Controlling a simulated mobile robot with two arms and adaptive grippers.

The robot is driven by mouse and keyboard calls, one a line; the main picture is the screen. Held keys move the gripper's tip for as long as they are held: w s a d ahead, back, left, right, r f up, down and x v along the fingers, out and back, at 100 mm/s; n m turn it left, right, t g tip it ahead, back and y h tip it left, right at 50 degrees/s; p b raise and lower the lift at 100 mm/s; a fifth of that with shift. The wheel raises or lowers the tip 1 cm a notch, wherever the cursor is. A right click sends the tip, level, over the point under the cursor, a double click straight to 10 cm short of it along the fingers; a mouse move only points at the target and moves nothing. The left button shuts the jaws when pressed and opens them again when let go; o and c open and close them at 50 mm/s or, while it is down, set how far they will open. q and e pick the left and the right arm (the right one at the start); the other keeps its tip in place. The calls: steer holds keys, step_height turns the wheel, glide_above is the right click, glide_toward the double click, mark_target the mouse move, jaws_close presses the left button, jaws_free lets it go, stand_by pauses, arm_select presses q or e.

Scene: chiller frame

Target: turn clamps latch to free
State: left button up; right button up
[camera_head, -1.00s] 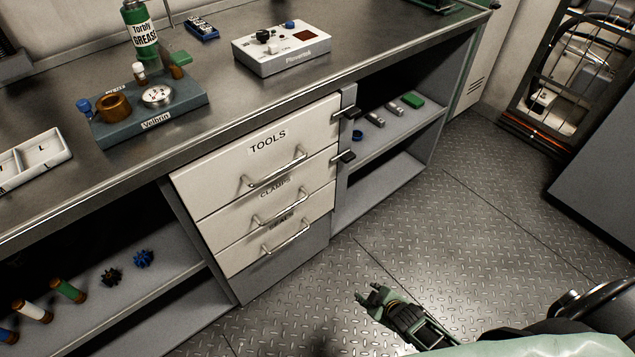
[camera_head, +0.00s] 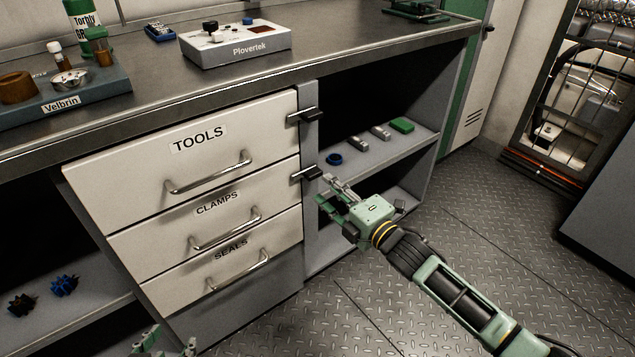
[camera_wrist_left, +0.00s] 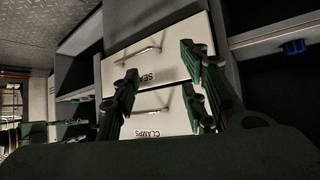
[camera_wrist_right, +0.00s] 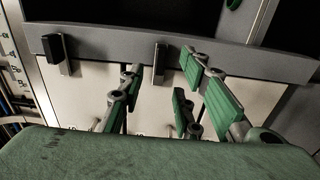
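The clamps latch (camera_head: 306,174) is a dark handle on the grey post at the right end of the CLAMPS drawer (camera_head: 205,225). It sticks out sideways from the post. My right gripper (camera_head: 328,191) is open, just right of and slightly below this latch, with its fingers pointing toward the post. In the right wrist view the clamps latch (camera_wrist_right: 160,62) lies ahead, between the fingers' directions; I see no contact. My left gripper (camera_head: 163,342) shows only its tips at the bottom edge. In the left wrist view it (camera_wrist_left: 158,90) is open and empty before the drawers.
The similar tools latch (camera_head: 303,116) sits above, beside the TOOLS drawer (camera_head: 190,150). The SEALS drawer (camera_head: 225,270) is below. All drawers look closed. The open shelf (camera_head: 350,155) on the right holds small parts. The floor (camera_head: 450,215) on the right is clear.

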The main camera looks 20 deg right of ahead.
mark_target(317, 177)
steer(key=b+x, duration=0.1)
steer(key=x, duration=0.4)
steer(key=shift+w+f, duration=0.1)
steer(key=shift+w, duration=0.1)
steer(key=shift+w+a, duration=0.2)
steer(key=shift+w, duration=0.05)
arm_select(q)
steer(key=w+d+r+t+h, duration=0.1)
steer(key=w+d+r+t, duration=0.1)
steer(key=r, duration=0.4)
steer(key=shift+w+t, duration=0.9)
steer(key=shift+w, duration=0.35)
arm_select(e)
steer(key=shift+c, duration=0.2)
jaws_close()
